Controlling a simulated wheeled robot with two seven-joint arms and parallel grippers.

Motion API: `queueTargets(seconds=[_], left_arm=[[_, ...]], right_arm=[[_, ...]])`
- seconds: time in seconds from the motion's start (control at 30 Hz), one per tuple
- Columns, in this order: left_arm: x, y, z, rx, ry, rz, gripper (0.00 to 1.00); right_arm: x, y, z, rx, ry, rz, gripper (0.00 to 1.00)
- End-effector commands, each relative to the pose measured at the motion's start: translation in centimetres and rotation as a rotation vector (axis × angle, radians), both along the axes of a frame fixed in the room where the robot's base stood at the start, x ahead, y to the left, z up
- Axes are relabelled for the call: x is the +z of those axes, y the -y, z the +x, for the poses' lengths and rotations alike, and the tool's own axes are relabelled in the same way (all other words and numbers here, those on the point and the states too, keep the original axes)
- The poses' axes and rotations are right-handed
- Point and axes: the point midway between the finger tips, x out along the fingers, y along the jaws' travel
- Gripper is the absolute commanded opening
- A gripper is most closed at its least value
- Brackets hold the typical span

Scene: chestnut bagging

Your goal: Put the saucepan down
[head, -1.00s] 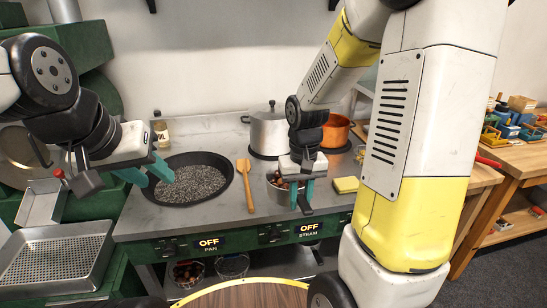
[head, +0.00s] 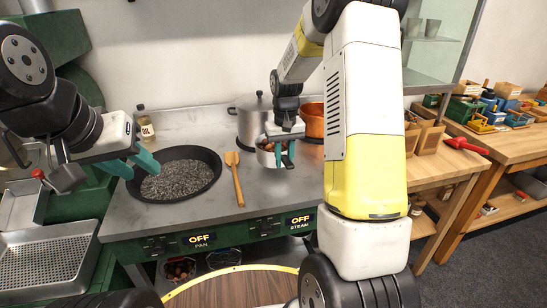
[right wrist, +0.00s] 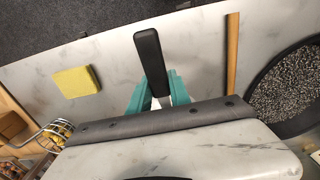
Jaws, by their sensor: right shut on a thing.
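The small saucepan (head: 265,160) holds brown chestnuts. In the head view it is over the back part of the counter, in front of the lidded pot; I cannot tell whether it touches the counter. My right gripper (head: 284,158) is shut on its black handle, and the right wrist view shows the handle (right wrist: 150,60) between the teal fingers (right wrist: 157,92). The saucepan's bowl is hidden in that view.
The wide black pan (head: 212,190) holds dark gravel. A wooden spatula (head: 238,185) lies beside it. The lidded pot (head: 249,128) and orange pot (head: 313,122) stand at the back. A yellow sponge (right wrist: 76,81) lies on the counter (right wrist: 205,60), with bare surface around it.

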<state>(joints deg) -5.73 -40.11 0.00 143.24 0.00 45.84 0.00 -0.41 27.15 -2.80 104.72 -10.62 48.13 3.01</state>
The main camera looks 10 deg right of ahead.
Motion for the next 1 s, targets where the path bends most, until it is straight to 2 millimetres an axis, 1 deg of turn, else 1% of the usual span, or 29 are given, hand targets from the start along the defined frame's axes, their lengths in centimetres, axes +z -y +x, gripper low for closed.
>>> queueTargets(seconds=[0.17, 0.3, 0.4, 0.77, 0.8, 0.87, 0.9, 1.0], left_arm=[[0.0, 0.0, 0.0, 0.000, 0.000, 0.000, 0.36], [0.0, 0.0, 0.0, 0.000, 0.000, 0.000, 0.36], [0.0, 0.0, 0.0, 0.000, 0.000, 0.000, 0.36], [0.0, 0.0, 0.0, 0.000, 0.000, 0.000, 0.36], [0.0, 0.0, 0.0, 0.000, 0.000, 0.000, 0.36], [0.0, 0.0, 0.0, 0.000, 0.000, 0.000, 0.36], [0.0, 0.0, 0.0, 0.000, 0.000, 0.000, 0.36], [0.0, 0.0, 0.0, 0.000, 0.000, 0.000, 0.36]], right_arm=[[-0.2, 0.2, 1.2, -0.001, 0.002, 0.000, 0.00], [-2.5, 0.2, 0.9, -0.001, 0.000, 0.000, 0.00], [-3.4, 0.2, 1.0, -0.001, 0.003, 0.000, 0.00], [-3.7, 0.2, 1.0, -0.001, 0.004, 0.000, 0.00], [-3.8, 0.2, 0.9, -0.001, 0.000, 0.000, 0.29], [-3.8, 0.2, 0.9, -0.001, 0.000, 0.000, 0.41], [-3.8, 0.2, 0.9, -0.001, 0.000, 0.000, 0.45], [-3.8, 0.2, 0.9, -0.001, 0.000, 0.000, 0.45]])
